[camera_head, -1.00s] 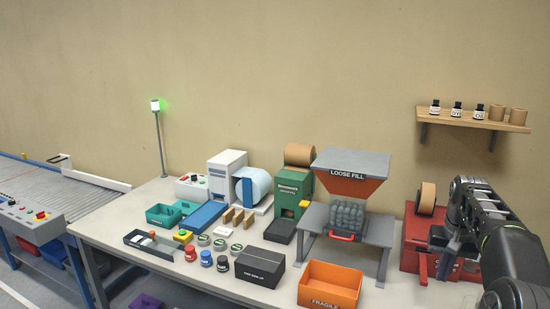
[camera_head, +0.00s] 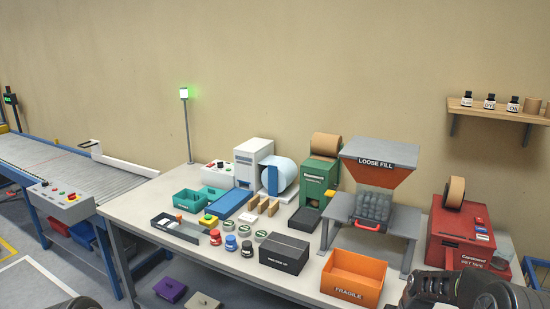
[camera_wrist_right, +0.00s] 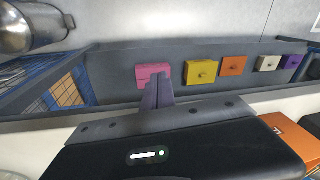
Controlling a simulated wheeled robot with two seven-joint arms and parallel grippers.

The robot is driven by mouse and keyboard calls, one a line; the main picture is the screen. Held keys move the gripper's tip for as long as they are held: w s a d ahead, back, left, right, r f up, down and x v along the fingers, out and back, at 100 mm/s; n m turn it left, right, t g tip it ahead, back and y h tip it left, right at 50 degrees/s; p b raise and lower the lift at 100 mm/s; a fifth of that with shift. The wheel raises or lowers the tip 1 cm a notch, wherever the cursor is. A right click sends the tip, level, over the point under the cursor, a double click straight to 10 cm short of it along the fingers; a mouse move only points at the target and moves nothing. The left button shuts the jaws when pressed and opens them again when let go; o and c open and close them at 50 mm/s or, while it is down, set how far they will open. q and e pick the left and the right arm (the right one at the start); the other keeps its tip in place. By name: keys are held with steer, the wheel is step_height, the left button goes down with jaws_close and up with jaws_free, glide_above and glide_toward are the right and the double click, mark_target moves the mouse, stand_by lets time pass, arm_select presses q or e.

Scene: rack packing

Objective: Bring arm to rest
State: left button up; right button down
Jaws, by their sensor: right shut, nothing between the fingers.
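My right arm (camera_head: 455,289) is low at the bottom right corner of the head view, in front of the table's right end. My right gripper (camera_wrist_right: 157,92) shows in the right wrist view with its two grey fingers together and nothing between them. It is beside the table edge, and its fingers overlap the view of the lower shelf with a pink box (camera_wrist_right: 150,76). Contact with the shelf or box cannot be told. A dark piece of my left side shows at the bottom left of the head view; my left gripper is not in view.
The table (camera_head: 140,205) holds an orange FRAGILE bin (camera_head: 352,280), a dark carton (camera_head: 284,254), the loose fill hopper (camera_head: 378,165) and a red machine (camera_head: 458,240). A yellow box (camera_wrist_right: 201,73) and other lidded boxes sit on the lower shelf. A conveyor (camera_head: 70,170) stands left.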

steer(key=s+a+f+y, duration=0.1)
steer(key=s+a+f, duration=0.5)
steer(key=a+f, duration=0.35)
steer(key=s+a+f, duration=0.3)
steer(key=s+a, duration=0.2)
steer(key=s, duration=0.3)
steer(key=s+a+f+n+y+b, duration=0.1)
steer(key=s+a+f, duration=0.2)
steer(key=s+a, duration=0.3)
steer(key=s+a+f+g+y+b, duration=0.1)
steer(key=s+a, duration=0.4)
steer(key=s, duration=0.6)
steer(key=shift+a+f+n, duration=0.15)
steer(key=shift+f+n, duration=0.25)
steer(key=shift+f, duration=0.5)
